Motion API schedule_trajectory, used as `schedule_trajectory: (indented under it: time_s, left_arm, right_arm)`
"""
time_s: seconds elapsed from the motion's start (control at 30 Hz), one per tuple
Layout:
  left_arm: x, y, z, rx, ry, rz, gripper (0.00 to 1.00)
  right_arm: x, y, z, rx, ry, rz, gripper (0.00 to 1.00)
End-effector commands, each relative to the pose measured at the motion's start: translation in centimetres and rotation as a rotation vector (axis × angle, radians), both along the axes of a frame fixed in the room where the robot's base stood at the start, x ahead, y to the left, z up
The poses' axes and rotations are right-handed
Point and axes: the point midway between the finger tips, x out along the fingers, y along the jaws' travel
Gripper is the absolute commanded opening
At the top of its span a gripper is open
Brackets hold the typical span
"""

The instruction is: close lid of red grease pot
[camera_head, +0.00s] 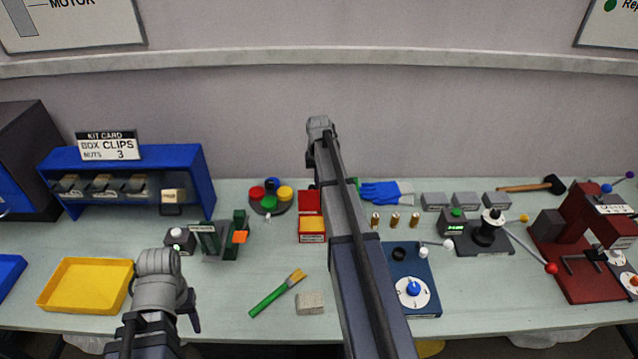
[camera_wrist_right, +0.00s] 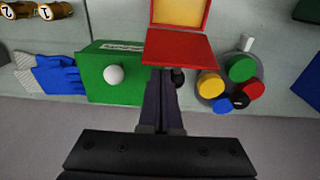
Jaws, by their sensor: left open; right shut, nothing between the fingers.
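The red pot (camera_head: 312,232) is a small box with a yellow inside and a pale label, left of my right arm in the head view. Its red lid (camera_head: 310,202) stands open at the back; in the right wrist view the lid (camera_wrist_right: 180,50) is close up. My right gripper (camera_wrist_right: 163,76) is shut and empty, with its tips at or near the lid's outer edge; I cannot tell whether they touch. In the head view its fingers are hidden behind my arm. My left gripper (camera_head: 190,314) is open and empty, right of the yellow tray.
A green box (camera_wrist_right: 108,75) with a white knob is beside the lid, and round coloured caps (camera_wrist_right: 240,68) stand on its other side. Blue gloves (camera_head: 385,192) lie behind. A green-handled brush (camera_head: 270,300) and grey block (camera_head: 310,303) lie in front. The yellow tray (camera_head: 80,262) is empty.

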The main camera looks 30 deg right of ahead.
Motion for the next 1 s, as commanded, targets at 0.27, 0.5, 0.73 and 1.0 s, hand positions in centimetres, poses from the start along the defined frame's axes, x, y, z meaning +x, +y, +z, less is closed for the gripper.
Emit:
schedule_trajectory:
  time_s: [0.27, 0.5, 0.73, 1.0]
  left_arm:
    - [0.0, 0.0, 0.0, 0.0, 0.0, 0.0, 0.5]
    - [0.0, 0.0, 0.0, 0.0, 0.0, 0.0, 0.5]
    - [0.0, 0.0, -0.1, 0.0, 0.0, 0.0, 0.5]
    - [0.0, 0.0, -0.6, 0.0, 0.0, 0.0, 0.5]
  right_arm:
    - [-0.6, 0.3, 0.1, -0.017, -0.028, 0.0, 0.0]
    - [-0.8, 0.5, 0.2, -0.039, -0.062, 0.0, 0.0]
    - [-1.2, 0.7, 0.3, -0.061, -0.098, 0.0, 0.0]
    - [-2.6, 1.6, 0.4, -0.123, -0.201, 0.0, 0.0]
